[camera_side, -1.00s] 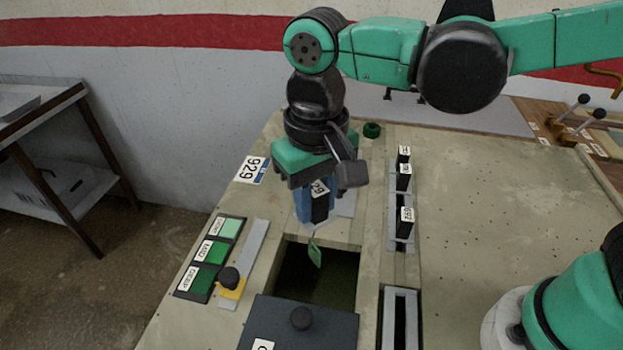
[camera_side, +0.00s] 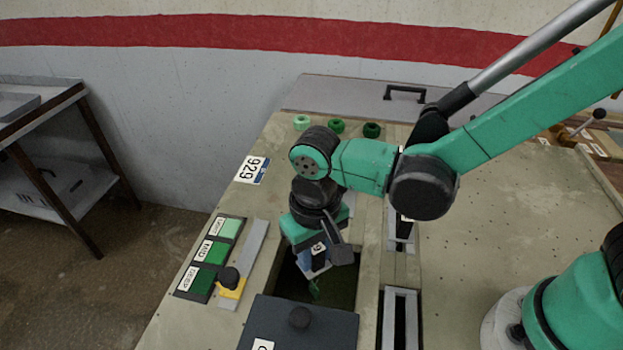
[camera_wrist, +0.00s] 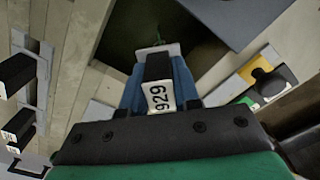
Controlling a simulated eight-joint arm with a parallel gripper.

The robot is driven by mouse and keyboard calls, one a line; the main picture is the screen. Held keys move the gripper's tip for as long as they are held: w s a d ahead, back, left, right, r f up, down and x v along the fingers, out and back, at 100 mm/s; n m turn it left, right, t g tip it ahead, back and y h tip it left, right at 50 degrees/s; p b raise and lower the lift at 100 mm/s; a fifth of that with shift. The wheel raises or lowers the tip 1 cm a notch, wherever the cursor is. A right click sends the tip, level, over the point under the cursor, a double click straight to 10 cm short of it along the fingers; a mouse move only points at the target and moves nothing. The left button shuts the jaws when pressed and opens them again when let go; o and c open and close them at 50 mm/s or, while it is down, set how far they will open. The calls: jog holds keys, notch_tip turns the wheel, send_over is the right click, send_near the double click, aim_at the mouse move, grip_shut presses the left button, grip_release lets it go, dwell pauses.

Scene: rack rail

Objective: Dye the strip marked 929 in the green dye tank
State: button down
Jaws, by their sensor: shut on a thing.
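My gripper (camera_side: 314,258) is shut on the black holder marked 929, whose white label (camera_wrist: 158,97) faces the wrist camera between the blue fingers. In the side view the holder is mostly hidden by my gripper. A small green strip (camera_side: 314,290) hangs below it, at the tank opening. The dark green tank opening (camera_side: 343,285) lies directly under my gripper and also shows in the wrist view (camera_wrist: 125,30). I cannot tell whether the strip touches the liquid.
A dark lid (camera_side: 300,325) with a knob covers the tank's near part. A shade card (camera_side: 212,258) and a yellow slider (camera_side: 232,288) lie left. Other black holders (camera_wrist: 15,75) stand in a rack. A 929 card (camera_side: 252,170) lies behind. Three green rings (camera_side: 336,126) sit at the back.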

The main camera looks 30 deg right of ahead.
aim_at(314, 284)
jog(key=shift+f, duration=3.85)
dwell(1.3)
